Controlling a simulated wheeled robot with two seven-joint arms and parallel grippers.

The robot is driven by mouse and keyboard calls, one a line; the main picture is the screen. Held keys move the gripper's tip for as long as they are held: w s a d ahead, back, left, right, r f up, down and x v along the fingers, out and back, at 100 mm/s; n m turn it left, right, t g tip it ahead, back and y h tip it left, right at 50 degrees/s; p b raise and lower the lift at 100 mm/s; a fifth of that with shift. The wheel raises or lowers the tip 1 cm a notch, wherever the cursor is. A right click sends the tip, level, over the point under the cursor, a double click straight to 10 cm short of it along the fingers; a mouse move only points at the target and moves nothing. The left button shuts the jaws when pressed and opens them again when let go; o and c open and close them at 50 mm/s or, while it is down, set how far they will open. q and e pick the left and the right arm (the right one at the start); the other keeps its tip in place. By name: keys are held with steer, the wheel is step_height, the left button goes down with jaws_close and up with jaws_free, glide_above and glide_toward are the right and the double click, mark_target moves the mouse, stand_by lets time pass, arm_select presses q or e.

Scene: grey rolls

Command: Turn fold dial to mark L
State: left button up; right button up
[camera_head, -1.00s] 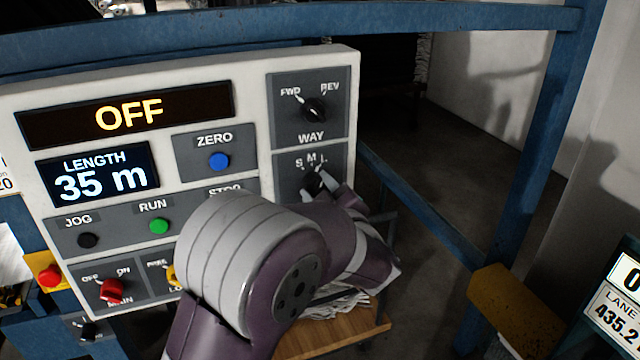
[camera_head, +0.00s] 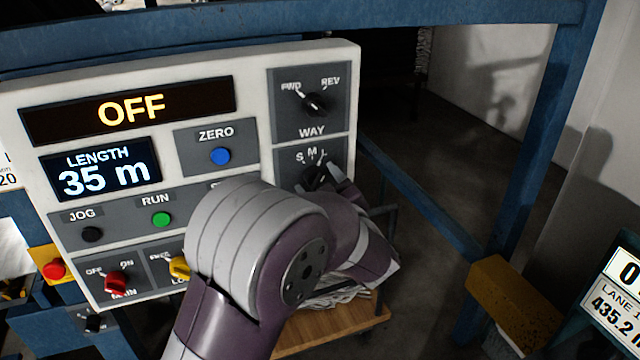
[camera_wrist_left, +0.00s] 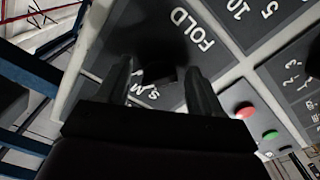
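The fold dial (camera_head: 314,176) is a black knob on the right of the white control panel, under the marks S, M and L (camera_head: 311,154). My left gripper (camera_head: 328,176) is at this dial and partly covers it. In the left wrist view, the two fingers (camera_wrist_left: 160,68) stand apart on either side of the dark dial (camera_wrist_left: 162,76), with no clear contact. The FOLD label (camera_wrist_left: 192,30) and the S and M marks show there; L is not clear. I cannot tell which mark the dial points to. My right gripper is not in view.
The WAY dial (camera_head: 315,103) sits just above. A blue ZERO button (camera_head: 220,155), a green RUN button (camera_head: 161,219) and a red MAIN switch (camera_head: 116,282) are to the left. A blue frame post (camera_head: 545,130) stands at the right. The display (camera_head: 128,109) reads OFF.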

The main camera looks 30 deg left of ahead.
arm_select(q)
steer(key=b+v, duration=0.3)
steer(key=v, duration=0.9)
steer(key=shift+s+d+b, duration=0.15)
steer(key=shift+d+b, duration=0.15)
steer(key=shift+b, duration=0.1)
